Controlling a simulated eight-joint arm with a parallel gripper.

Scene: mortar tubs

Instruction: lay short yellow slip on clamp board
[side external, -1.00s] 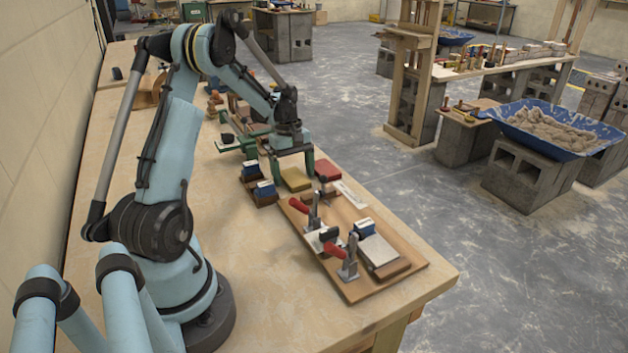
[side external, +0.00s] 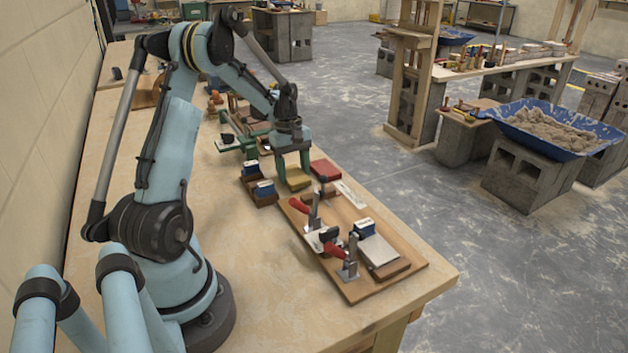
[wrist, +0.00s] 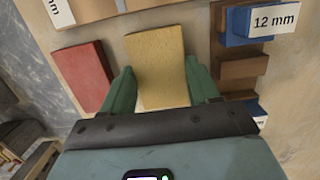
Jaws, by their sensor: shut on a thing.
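The short yellow slip (side external: 297,181) lies between the two green fingers of my gripper (side external: 292,178) in the side external view, low over the table. In the wrist view the yellow slip (wrist: 158,65) is a flat block between the fingertips of my gripper (wrist: 160,85), which is shut on it. I cannot tell whether it touches the table. The brown clamp board (side external: 361,290) lies nearer the camera and to the right. It carries two toggle clamps with red handles (side external: 334,250) and a grey-topped block (side external: 380,252).
A red slip (wrist: 84,72) lies beside the yellow one, and also shows in the side external view (side external: 324,170). Blue blocks on brown bases (side external: 263,190) stand on the other side, one labelled 12 mm (wrist: 273,20). The table's right edge (side external: 420,235) runs past the board.

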